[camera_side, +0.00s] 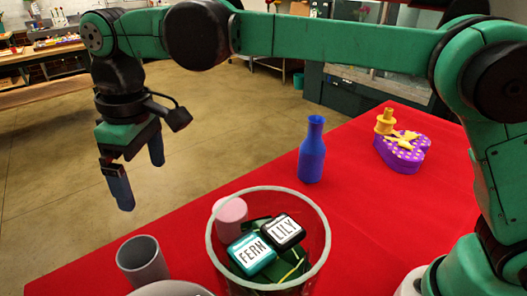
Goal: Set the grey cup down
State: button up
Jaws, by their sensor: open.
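The grey cup (142,262) stands upright on the red table near its left edge, at the lower left of the side view. Its dark inside shows from above. My gripper (140,178) hangs above and a little behind the cup in the picture. Its two dark blue fingers are apart with nothing between them. The cup is clear of the fingers.
A clear bin (321,262) right of the cup holds a teal FERN box (251,254), a dark LILY box (284,232) and a pink piece (231,213). A blue bottle (312,155) and a purple heart-shaped box (402,157) stand farther back. A pale rounded thing (172,288) is cut off below.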

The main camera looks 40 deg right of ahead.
jog(key=s+d+r+m+t, duration=0.1)
jog(key=d+m+t, duration=0.1)
jog(key=d, duration=0.6)
jog(key=s+d+r+m+t, duration=0.1)
jog(key=s+d+m, duration=0.15)
jog(key=d, duration=0.55)
jog(key=s+d+f+m+t, duration=0.3)
jog(key=s+d+f, duration=0.3)
jog(key=d, duration=0.3)
jog(key=shift+m+t+h, duration=0.3)
jog(key=shift+m+h, duration=0.1)
jog(key=shift+m, duration=0.35)
